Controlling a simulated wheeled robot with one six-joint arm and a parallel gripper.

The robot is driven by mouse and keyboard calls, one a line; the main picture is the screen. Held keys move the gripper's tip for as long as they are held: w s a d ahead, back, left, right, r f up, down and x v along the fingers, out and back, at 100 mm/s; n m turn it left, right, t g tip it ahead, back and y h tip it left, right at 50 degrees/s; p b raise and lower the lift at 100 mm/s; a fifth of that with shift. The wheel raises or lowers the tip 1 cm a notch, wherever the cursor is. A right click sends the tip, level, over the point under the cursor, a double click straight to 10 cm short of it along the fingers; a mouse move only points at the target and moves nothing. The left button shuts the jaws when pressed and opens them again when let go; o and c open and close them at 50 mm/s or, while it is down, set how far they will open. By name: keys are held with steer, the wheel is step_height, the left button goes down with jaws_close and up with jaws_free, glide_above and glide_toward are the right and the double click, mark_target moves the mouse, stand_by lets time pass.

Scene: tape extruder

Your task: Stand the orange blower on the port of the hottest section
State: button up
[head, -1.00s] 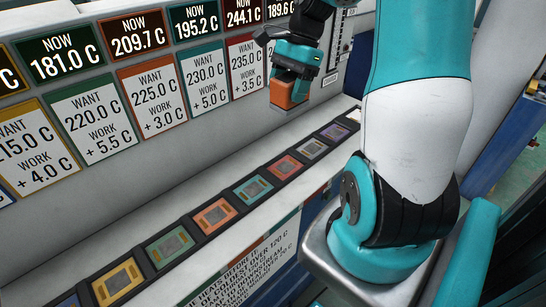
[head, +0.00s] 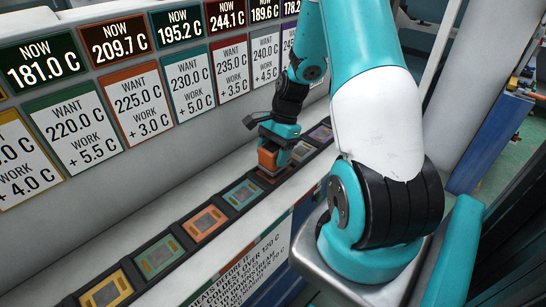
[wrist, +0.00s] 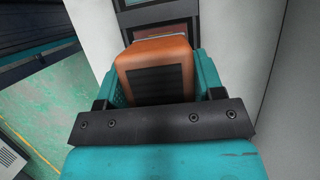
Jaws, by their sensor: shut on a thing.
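My gripper (head: 281,138) is shut on the orange blower (head: 267,159), a small boxy block. The blower is upright over the red-framed port (head: 270,178) and hides most of it. I cannot tell whether it touches the port. In the wrist view the blower (wrist: 158,55) sits between the teal fingers, with its dark grille facing the camera. The red-bordered panel (head: 226,44) reads NOW 244.1 C, the highest reading in view. Other panels show 181.0, 209.7 (head: 120,45), 195.2, 189.6 and 178.2 C.
The ports form a row along a dark strip on a pale ledge. The teal port (head: 242,193) is nearer on the left and the grey-lilac port (head: 303,150) is beyond on the right. WANT/WORK cards (head: 146,101) hang on the wall behind. A text sign (head: 250,262) is on the front face.

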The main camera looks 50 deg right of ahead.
steer(key=shift+f, duration=0.85)
steer(key=shift+f, duration=0.15)
steer(key=o, duration=1.5)
